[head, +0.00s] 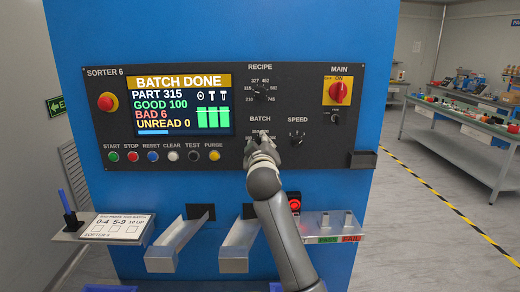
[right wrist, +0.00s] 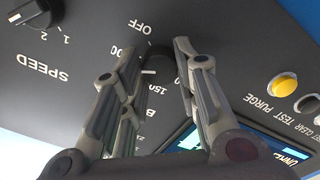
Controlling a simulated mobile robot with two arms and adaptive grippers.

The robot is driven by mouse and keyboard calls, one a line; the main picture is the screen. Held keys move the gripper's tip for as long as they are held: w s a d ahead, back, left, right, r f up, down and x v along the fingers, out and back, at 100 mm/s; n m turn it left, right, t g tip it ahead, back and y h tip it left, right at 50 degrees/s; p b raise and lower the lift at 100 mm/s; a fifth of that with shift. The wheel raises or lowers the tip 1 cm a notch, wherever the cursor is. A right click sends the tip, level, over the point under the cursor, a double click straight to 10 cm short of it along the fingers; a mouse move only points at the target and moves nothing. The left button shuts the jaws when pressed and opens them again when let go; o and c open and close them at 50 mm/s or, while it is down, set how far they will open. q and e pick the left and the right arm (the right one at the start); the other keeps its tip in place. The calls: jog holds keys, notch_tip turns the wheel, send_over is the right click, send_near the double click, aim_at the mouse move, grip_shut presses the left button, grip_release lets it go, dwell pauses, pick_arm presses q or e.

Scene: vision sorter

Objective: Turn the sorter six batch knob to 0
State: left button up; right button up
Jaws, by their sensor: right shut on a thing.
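The sorter six panel (head: 235,75) stands on a blue cabinet. Its batch knob is mostly hidden behind my right gripper (head: 262,138) in the head view. In the right wrist view the dark batch knob (right wrist: 160,66) sits between the two fingers of my right gripper (right wrist: 160,50), which is shut on it. A short white mark shows on the knob's left side, near the partly covered "150" and a cut-off "00"; "OFF" is printed above in that view. The other scale marks are hidden. My left gripper is not in view.
The speed knob (head: 297,138) is just right of the batch knob, the recipe knob (head: 261,91) above it. The screen (head: 177,103) reads "BATCH DONE". Metal chutes (head: 240,246) and a red button (head: 294,205) lie below, near my right arm.

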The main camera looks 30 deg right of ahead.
jog(key=m+b, duration=0.1)
jog(key=m, duration=1.1)
jog(key=shift+f, duration=0.1)
jog(key=shift+d, duration=0.1)
dwell(0.5)
jog(key=o, duration=1)
jog(key=shift+s, duration=0.1)
jog(key=v, duration=0.7)
jog(key=shift+s, duration=0.2)
